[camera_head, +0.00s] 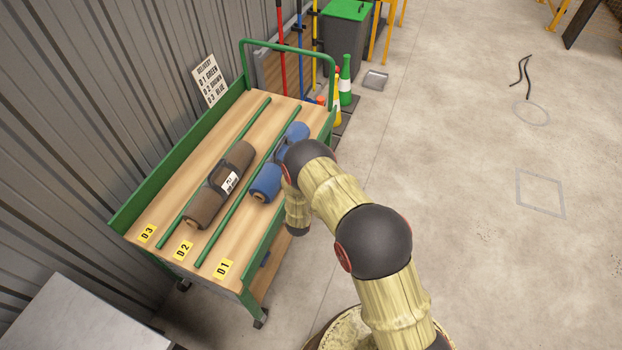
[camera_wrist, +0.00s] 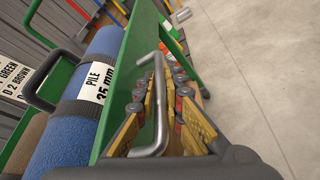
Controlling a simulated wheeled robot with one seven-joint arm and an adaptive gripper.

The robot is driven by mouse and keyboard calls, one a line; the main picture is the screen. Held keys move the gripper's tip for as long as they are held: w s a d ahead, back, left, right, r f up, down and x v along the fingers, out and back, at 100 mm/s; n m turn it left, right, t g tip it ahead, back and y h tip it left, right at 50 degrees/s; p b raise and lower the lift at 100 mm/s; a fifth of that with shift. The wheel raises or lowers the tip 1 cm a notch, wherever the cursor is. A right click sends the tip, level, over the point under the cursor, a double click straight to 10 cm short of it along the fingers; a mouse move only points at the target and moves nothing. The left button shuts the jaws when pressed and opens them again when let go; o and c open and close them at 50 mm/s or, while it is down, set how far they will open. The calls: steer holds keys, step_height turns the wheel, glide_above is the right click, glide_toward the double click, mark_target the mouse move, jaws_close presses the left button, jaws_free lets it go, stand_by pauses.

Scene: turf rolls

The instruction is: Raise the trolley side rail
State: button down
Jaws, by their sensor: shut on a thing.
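The trolley (camera_head: 192,170) has a wood deck and green frame. Its green side rail (camera_head: 262,252) runs along the right edge of the deck; in the wrist view the rail (camera_wrist: 128,82) is a green panel beside the blue roll. A bent silver handle (camera_wrist: 160,105) is on the rail's outer face. My gripper (camera_wrist: 158,112) has its gold fingers around this handle and is shut on it. In the head view my arm hides the gripper and part of the rail. I cannot tell whether the rail is latched.
A blue roll (camera_head: 265,183) lies in lane D1 and a brown roll (camera_head: 208,205) in D2; lane D3 is empty. Green divider bars (camera_head: 230,215) separate the lanes. Cones (camera_head: 345,82) and a bin (camera_head: 345,40) stand beyond the trolley. The floor (camera_head: 480,220) at right is mostly clear.

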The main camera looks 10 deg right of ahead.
steer(key=shift+a, duration=0.1)
steer(key=c, duration=1.9)
jaws_free()
steer(key=shift+s, duration=0.1)
steer(key=v, duration=1.1)
steer(key=shift+s, duration=0.35)
steer(key=shift+a+r, duration=0.1)
steer(key=shift+a, duration=0.05)
